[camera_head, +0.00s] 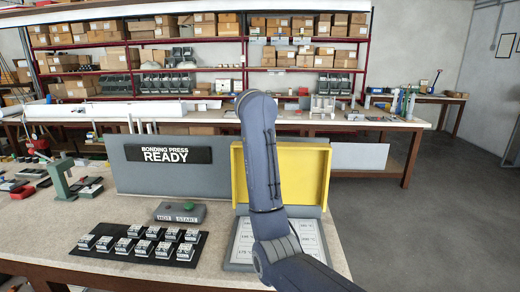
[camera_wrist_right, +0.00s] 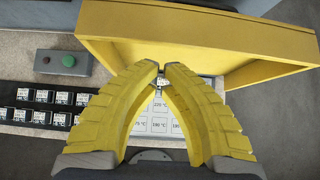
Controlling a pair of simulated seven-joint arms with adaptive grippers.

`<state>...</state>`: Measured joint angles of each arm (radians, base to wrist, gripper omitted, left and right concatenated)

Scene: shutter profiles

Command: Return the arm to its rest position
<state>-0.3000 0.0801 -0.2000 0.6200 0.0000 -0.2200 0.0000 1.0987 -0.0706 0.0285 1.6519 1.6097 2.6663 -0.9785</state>
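My right arm rises from the lower right in the head view, in front of the yellow press frame (camera_head: 303,170). Its gripper is hidden there. In the right wrist view my right gripper (camera_wrist_right: 162,67) has its yellow fingertips close together, with a narrow gap. A small labelled block (camera_wrist_right: 160,82) shows between the fingers; I cannot tell whether they touch it. Beneath is the white plate with temperature labels (camera_wrist_right: 158,126), which also shows in the head view (camera_head: 243,243). My left gripper is not in view.
A black mat (camera_head: 83,251) with several small labelled blocks lies left of the plate. A grey button box (camera_head: 180,212) stands behind it. The grey panel (camera_head: 150,180) reads "BONDING PRESS READY". A green hand press (camera_head: 60,178) stands at the left. The aisle floor at the right is clear.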

